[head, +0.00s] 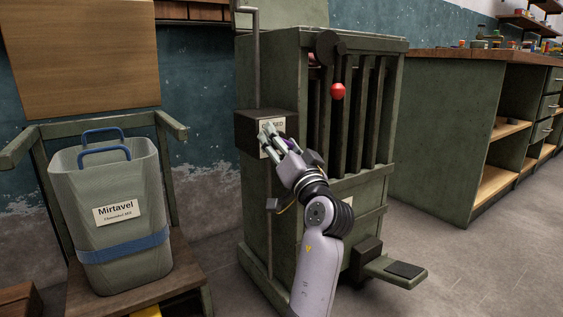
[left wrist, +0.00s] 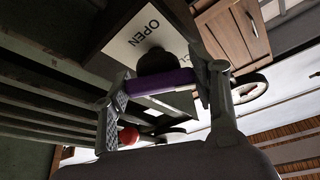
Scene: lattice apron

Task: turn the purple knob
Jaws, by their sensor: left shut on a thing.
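The purple knob (left wrist: 162,82) shows in the left wrist view as a bar on a dark round hub, in front of a pale label plate (left wrist: 145,40). The plate reads "OPEN", with part of another word beside the hub. My left gripper (left wrist: 167,86) is shut on the knob, one finger on each side of it. In the head view, my left gripper (head: 274,138) is at the dark box (head: 247,130) on the green cabinet's (head: 270,75) left front; its fingers cover part of the plate, which reads partly as "CLOSED". The knob is mostly hidden there. My right gripper is out of view.
A red ball-shaped handle (head: 338,91) sticks out by the cabinet's vertical slats, close to my left arm. A pedal (head: 397,271) juts out low at right. A grey bin (head: 118,225) stands on a chair at left. A workbench (head: 455,110) stands at right, with clear floor before it.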

